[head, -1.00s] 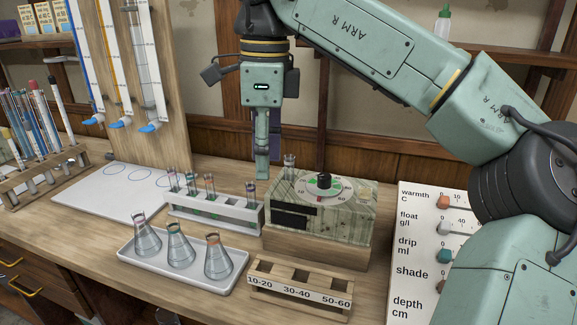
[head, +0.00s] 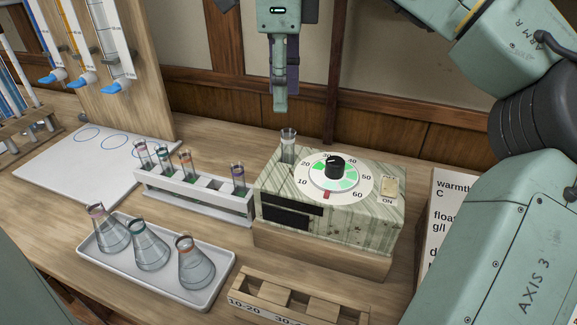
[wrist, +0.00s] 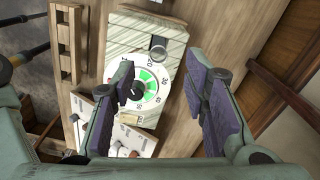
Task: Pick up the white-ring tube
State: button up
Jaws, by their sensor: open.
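A clear glass tube with a pale, whitish ring near its top (head: 288,147) stands upright in the back left corner of the marbled box with a dial (head: 335,225). It also shows in the wrist view (wrist: 158,48), seen from above between the lines of my fingers. My gripper (head: 281,106) points down, apart from the tube and above it in the head view. In the wrist view its two purple-padded fingers (wrist: 165,88) are spread, with nothing between them. The tube's lower part is hidden inside the box.
A white rack (head: 190,195) left of the box holds several tubes with coloured rings. A white tray (head: 155,283) with three flasks stands in front of it. A wooden block rack (head: 300,300) is at the front. A wooden wall (head: 400,125) closes the back.

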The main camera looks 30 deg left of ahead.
aim_at(286, 132)
notch_tip(286, 132, down, 4)
jog(key=shift+r, duration=0.15)
jog(key=f, duration=0.4)
jog(key=shift+d, duration=0.35)
jog(key=shift+f, duration=0.45)
grip_shut()
